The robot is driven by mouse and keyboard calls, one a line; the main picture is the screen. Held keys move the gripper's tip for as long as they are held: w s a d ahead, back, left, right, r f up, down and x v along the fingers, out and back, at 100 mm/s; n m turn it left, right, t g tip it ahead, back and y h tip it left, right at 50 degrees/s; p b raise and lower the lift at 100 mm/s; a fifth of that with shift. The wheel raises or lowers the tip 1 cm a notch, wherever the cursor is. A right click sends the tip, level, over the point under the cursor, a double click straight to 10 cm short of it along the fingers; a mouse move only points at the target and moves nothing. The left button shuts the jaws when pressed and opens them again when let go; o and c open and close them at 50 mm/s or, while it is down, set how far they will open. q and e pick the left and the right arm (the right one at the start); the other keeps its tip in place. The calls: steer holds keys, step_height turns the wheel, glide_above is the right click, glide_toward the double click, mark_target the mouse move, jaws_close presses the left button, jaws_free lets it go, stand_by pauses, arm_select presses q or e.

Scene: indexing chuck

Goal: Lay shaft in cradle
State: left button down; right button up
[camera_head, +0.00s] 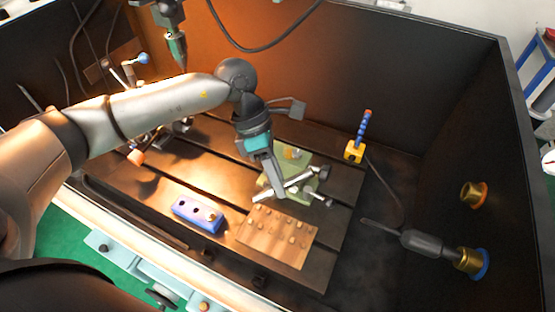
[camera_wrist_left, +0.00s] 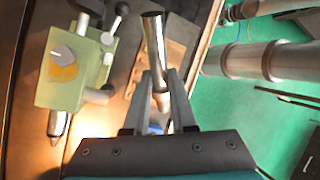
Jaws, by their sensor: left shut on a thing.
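My left gripper (camera_head: 279,194) reaches down from the upper left and is shut on the shaft, a bright silver rod (camera_head: 300,181). In the left wrist view the shaft (camera_wrist_left: 154,42) stands out beyond the two fingers (camera_wrist_left: 158,88), tilted slightly. In the head view it lies slantwise over the near edge of the green indexing chuck (camera_head: 292,154), just behind the wooden pegged board (camera_head: 265,243). I cannot tell whether the shaft touches anything below, or which part is the cradle. My right gripper is not in view.
A blue block with holes (camera_head: 198,214) stands left of the board. A yellow-based blue post (camera_head: 355,150) stands behind to the right. Dark knobs (camera_head: 324,173) stick out from the chuck. Enclosure walls surround the slotted bed; a grey tool (camera_head: 422,243) projects at the right.

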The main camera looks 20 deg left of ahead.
mark_target(269, 195)
arm_select(q)
steer(key=n, duration=0.2)
steer(key=s+f+n+p, duration=0.1)
steer(key=n, duration=0.1)
steer(key=n+p, duration=0.1)
steer(key=shift+s+d+f+n+g+h, duration=0.15)
steer(key=shift+s+f+n+g+h, duration=0.1)
steer(key=shift+n+g+h, duration=0.15)
steer(key=n+p, duration=0.1)
steer(key=n, duration=0.1)
steer(key=s+f+n, duration=0.1)
steer(key=n, duration=0.1)
steer(key=shift+s+f+h+p, duration=0.1)
steer(key=shift+f+h+p, duration=0.05)
steer(key=shift+h+p, duration=0.2)
steer(key=shift+s+f+n+g, duration=0.25)
steer(key=shift+f+n+g, duration=0.1)
steer(key=shift+n, duration=0.65)
step_height(269, 195, down, 6)
steer(key=b, duration=0.4)
steer(key=shift+r+b, duration=0.15)
steer(key=shift+b, duration=0.15)
steer(key=shift+f+b, duration=0.9)
steer(key=shift+f, duration=0.4)
